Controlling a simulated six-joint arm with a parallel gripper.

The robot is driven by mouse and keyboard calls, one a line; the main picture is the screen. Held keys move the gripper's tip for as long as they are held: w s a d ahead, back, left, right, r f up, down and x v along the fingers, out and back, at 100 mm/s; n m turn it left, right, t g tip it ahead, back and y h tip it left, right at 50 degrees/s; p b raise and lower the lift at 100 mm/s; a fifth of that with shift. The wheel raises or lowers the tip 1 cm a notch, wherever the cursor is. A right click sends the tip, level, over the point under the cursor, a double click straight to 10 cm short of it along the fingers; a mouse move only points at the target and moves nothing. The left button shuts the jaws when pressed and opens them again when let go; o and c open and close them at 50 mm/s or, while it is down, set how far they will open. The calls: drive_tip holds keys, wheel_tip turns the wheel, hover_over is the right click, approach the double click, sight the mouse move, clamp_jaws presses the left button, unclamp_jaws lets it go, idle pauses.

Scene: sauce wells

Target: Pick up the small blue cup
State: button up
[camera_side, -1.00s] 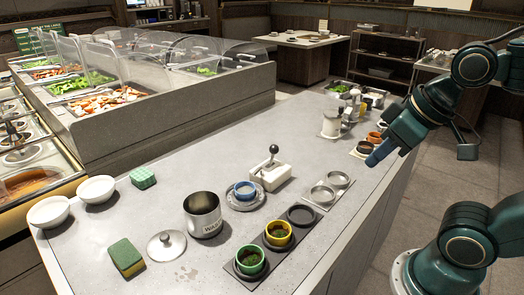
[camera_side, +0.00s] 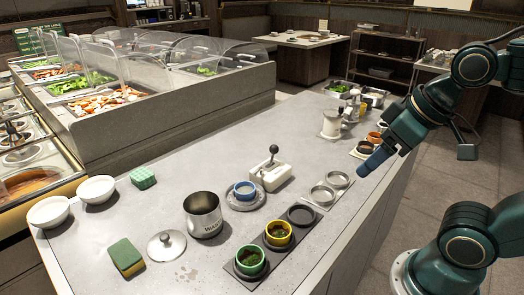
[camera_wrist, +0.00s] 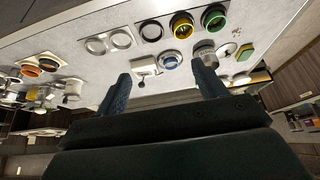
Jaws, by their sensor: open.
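The small blue cup (camera_side: 245,189) stands upright on a round grey saucer (camera_side: 259,203) near the middle of the counter, between the metal pot and the white lever device. It also shows in the wrist view (camera_wrist: 170,62), between and beyond my fingertips. My gripper (camera_side: 364,171) is above the counter's right edge, well to the right of the cup and apart from it. In the wrist view my two fingers (camera_wrist: 160,85) are spread wide with nothing between them.
A metal pot (camera_side: 202,215) stands left of the cup, with its lid (camera_side: 166,244) beside it. A white lever device (camera_side: 270,175) stands close behind the cup. Yellow (camera_side: 278,234) and green (camera_side: 250,260) cups sit in a dark tray in front. Two metal rings (camera_side: 322,194) lie to the right.

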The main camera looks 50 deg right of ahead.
drive_tip(key=shift+o, duration=0.5)
drive_tip(key=shift+w, duration=0.1)
drive_tip(key=w+f+n+g+y, duration=0.15)
drive_tip(key=w+n, duration=0.45)
drive_tip(key=w, duration=0.9)
drive_tip(key=w+d+f+n+y, duration=0.3)
drive_tip(key=w+d+f+n, duration=0.2)
drive_tip(key=w+f, duration=0.5)
drive_tip(key=w, duration=0.3)
drive_tip(key=shift+w+d+g, duration=0.2)
drive_tip(key=shift+w+g, duration=0.05)
drive_tip(key=shift+g, duration=0.1)
drive_tip(key=shift+f+y, duration=0.15)
drive_tip(key=shift+y, duration=0.1)
drive_tip(key=shift+x, duration=4.2)
